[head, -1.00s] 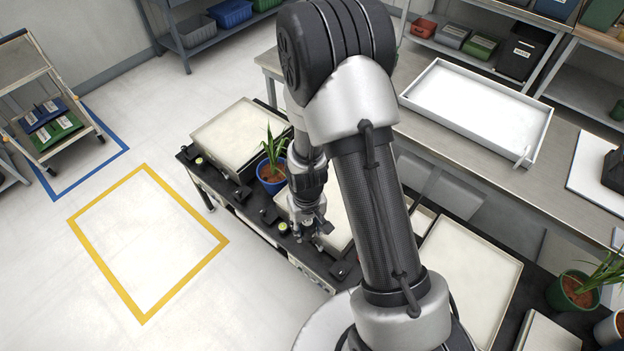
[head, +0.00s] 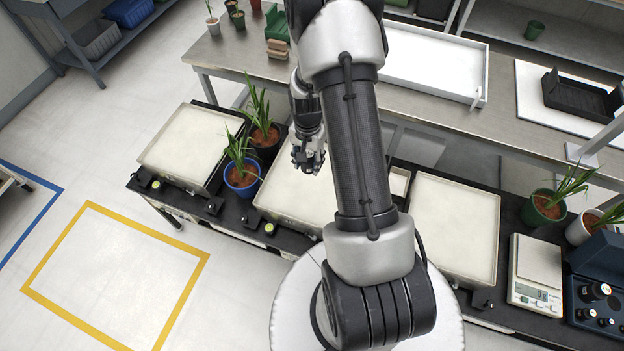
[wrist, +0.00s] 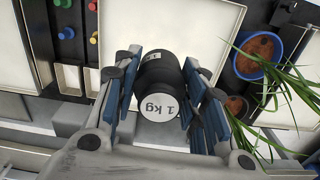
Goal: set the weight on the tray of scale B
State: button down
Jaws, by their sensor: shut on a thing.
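My gripper (head: 308,160) is shut on a dark cylindrical weight (wrist: 160,85) marked "1 kg", seen between the fingers in the wrist view. In the head view my gripper is over the far part of the middle cream tray (head: 292,200); the weight cannot be made out there. The wrist view shows this tray (wrist: 205,30) below the weight, and the weight looks apart from it. Other cream scale trays stand to the left (head: 190,140) and right (head: 455,225). No scale letters are readable, so I cannot tell which is B.
A blue pot with a plant (head: 242,175) and a dark pot with a plant (head: 264,135) stand between the left and middle trays. A small balance (head: 536,275) and a green pot (head: 543,208) are at the right. My arm hides part of the bench.

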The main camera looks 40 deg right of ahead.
aim_at(314, 196)
jog(key=shift+d+r+m, duration=0.1)
jog(key=shift+d+m, duration=0.3)
jog(key=shift+d, duration=0.3)
jog(key=shift+s+d+f, duration=0.1)
jog(key=shift+d+f, duration=0.1)
jog(key=shift+d, duration=0.05)
notch_tip(314, 196, down, 20)
jog(key=b, duration=0.5)
jog(key=shift+r, duration=0.25)
jog(key=shift+f+b, duration=0.15)
jog(key=shift+b, duration=0.2)
jog(key=c, duration=1)
grip_release()
